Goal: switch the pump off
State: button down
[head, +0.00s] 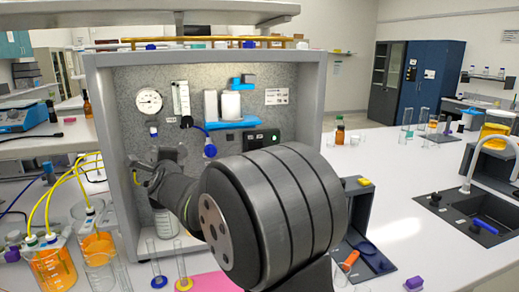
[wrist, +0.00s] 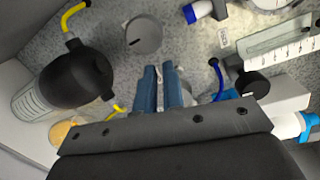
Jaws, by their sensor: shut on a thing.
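My gripper (head: 168,153) reaches into the grey rig, in front of its speckled back panel, and is partly hidden by my arm in the head view. In the wrist view its two blue fingers (wrist: 160,92) are close together, shut on a small pale grey part (wrist: 180,73) at the panel, mostly hidden by the fingers. A round grey knob (wrist: 142,36) with a dark mark is beside the fingertips, apart from them. A black box with a small green light (head: 262,138) is on the panel, partly behind my arm. I cannot tell which part is the pump's switch.
A black-capped vessel (wrist: 75,78) with yellow tubing is close left of the fingers. A flowmeter (wrist: 282,46) and blue tubing are on the right. A pressure gauge (head: 148,101) is high on the panel. Orange-filled beakers (head: 52,264) stand outside the rig, at left.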

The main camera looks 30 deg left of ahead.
jog(key=shift+m+t+h, duration=0.3)
jog(key=shift+t+h, duration=0.3)
jog(key=shift+t, duration=0.3)
jog(key=w+d, duration=0.2)
jog(key=d, duration=0.1)
jog(key=w+d, duration=0.2)
jog(key=d, duration=0.1)
jog(key=w+d, duration=0.3)
jog(key=d, duration=0.1)
jog(key=shift+w+d+r, duration=0.1)
jog(key=shift+r, duration=0.05)
jog(key=t+h, duration=0.2)
send_near(260, 145)
jog(key=x, duration=0.6)
jog(key=shift+w+a, duration=0.2)
jog(key=shift+w, duration=0.15)
